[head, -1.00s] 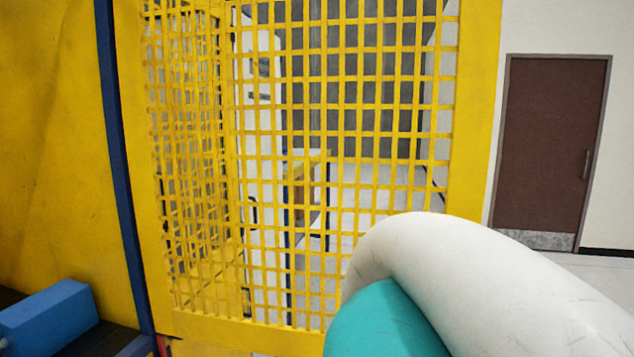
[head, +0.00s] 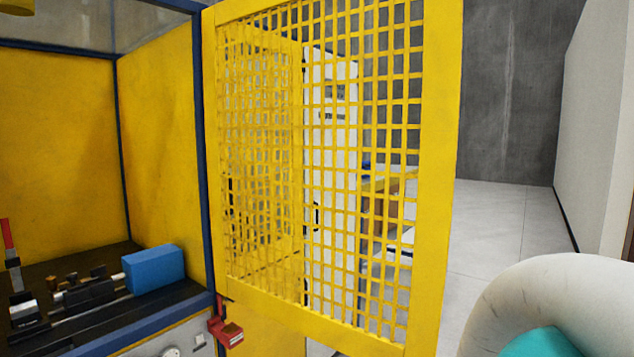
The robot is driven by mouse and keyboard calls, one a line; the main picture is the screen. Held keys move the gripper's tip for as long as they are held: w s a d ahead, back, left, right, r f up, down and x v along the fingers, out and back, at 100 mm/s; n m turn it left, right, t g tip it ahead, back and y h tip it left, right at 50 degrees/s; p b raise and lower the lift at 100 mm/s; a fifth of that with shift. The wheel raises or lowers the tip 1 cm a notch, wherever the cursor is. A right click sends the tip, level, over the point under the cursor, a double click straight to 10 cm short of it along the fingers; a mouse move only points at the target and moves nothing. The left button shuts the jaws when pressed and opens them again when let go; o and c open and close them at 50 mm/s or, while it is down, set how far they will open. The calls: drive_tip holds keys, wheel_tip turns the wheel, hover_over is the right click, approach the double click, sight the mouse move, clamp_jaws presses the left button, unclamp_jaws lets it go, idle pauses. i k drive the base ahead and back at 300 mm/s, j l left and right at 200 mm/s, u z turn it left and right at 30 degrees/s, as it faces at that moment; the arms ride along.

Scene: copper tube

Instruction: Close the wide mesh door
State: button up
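The wide mesh door (head: 432,200) has a yellow frame with a yellow grid and stands open in the head view. Its left edge is at the blue post (head: 207,150) of a yellow-walled machine enclosure, and it swings out to the right. Through its grid I see another yellow mesh panel (head: 262,150), and I cannot tell whether it belongs to the same machine. My arm (head: 545,300), white with a teal part, shows at the bottom right, apart from the door in the picture. My gripper is outside the view.
Inside the enclosure, a blue block (head: 153,269) and dark fixtures (head: 75,295) sit on a dark bed. A red latch-like part (head: 228,332) is at the door's lower left. Behind the door stands a white cabinet (head: 332,130). The grey floor (head: 500,240) at right is clear.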

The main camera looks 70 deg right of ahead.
sight(442, 22)
drive_tip(key=k+l+u, duration=0.1)
drive_tip(key=k+l, duration=0.8)
drive_tip(key=l, duration=0.95)
drive_tip(key=k+l+u, duration=0.1)
drive_tip(key=l, duration=0.4)
drive_tip(key=k+l, duration=0.15)
drive_tip(key=l, duration=0.35)
drive_tip(key=k+l, duration=0.1)
drive_tip(key=l, duration=0.4)
drive_tip(key=l+u, duration=0.1)
drive_tip(key=l, duration=0.35)
